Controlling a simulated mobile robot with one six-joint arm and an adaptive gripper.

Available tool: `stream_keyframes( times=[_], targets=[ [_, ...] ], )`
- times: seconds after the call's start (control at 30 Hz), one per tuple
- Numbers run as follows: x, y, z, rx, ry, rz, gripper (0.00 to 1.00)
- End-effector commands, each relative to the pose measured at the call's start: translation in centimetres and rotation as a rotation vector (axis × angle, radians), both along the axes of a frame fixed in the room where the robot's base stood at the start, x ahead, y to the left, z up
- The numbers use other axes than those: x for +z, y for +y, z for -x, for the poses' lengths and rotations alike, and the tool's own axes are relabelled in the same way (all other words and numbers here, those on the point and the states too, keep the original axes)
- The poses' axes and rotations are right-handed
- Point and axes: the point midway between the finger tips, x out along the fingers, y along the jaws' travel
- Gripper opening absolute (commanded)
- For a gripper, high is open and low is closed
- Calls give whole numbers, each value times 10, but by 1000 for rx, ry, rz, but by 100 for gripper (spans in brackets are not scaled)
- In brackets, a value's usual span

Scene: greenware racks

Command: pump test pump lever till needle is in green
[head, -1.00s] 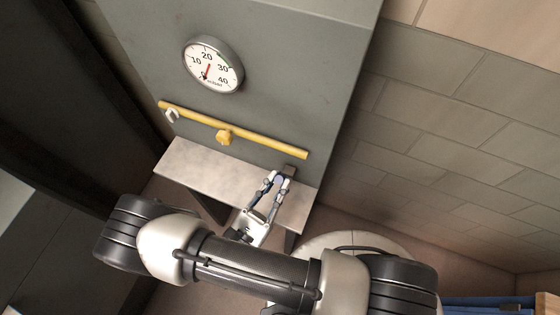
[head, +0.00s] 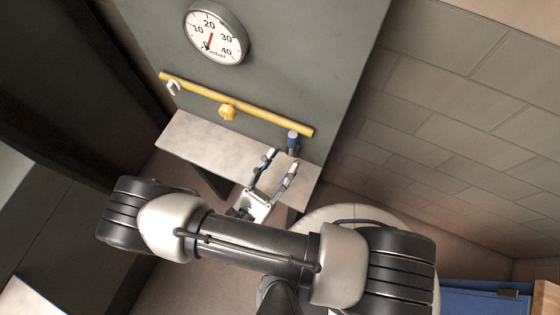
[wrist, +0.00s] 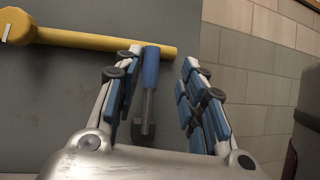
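The pump lever (head: 292,140) has a blue grip and stands out below the right end of a yellow bar. It also shows in the wrist view (wrist: 150,70), between the fingers in the picture and closer to the left one. My gripper (head: 282,158) is open and empty, and in the head view the lever lies just beyond its fingertips. The open fingers also show in the wrist view (wrist: 158,75). The round white gauge (head: 215,33) is on the grey panel above. Its red needle seems to point low, near 0, away from the green band between 20 and 30.
A yellow bar (head: 265,122) with a yellow knob (head: 228,112) and a white hook (head: 173,88) crosses the grey panel (head: 290,50). A pale shelf (head: 200,145) juts out below. A block wall (head: 450,110) stands right; a blue bin (head: 485,300) is at bottom right.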

Motion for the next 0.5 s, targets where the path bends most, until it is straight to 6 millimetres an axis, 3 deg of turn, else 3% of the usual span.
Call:
stream_keyframes(
  times=[0.27, 0.5],
  targets=[
    [0, 1, 1, 1, -1, 1, 38],
    [-18, 18, 26, 6, -1, 0, 38]
  ],
)
